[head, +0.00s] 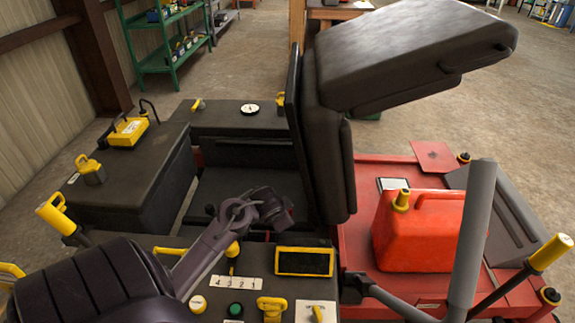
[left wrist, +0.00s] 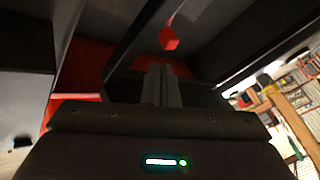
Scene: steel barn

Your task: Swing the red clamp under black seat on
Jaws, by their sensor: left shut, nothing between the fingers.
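The black seat (head: 405,60) is tilted up on the machine, its padded back (head: 325,150) standing upright beside it. My left gripper (head: 283,208) reaches in from the lower left, low beside the seat's left side. In the left wrist view its fingers (left wrist: 160,70) are together, with nothing between them. A small red block (left wrist: 169,39), which looks like the red clamp, hangs from a dark surface just beyond the fingertips and appears apart from them. In the head view the clamp is hard to make out behind my gripper. My right gripper is not in view.
A control panel with a yellow-framed screen (head: 304,262) and several knobs lies just below my gripper. A red fuel can (head: 415,235) stands on the red deck to the right, near a grey post (head: 474,235). A black box (head: 130,180) is at left.

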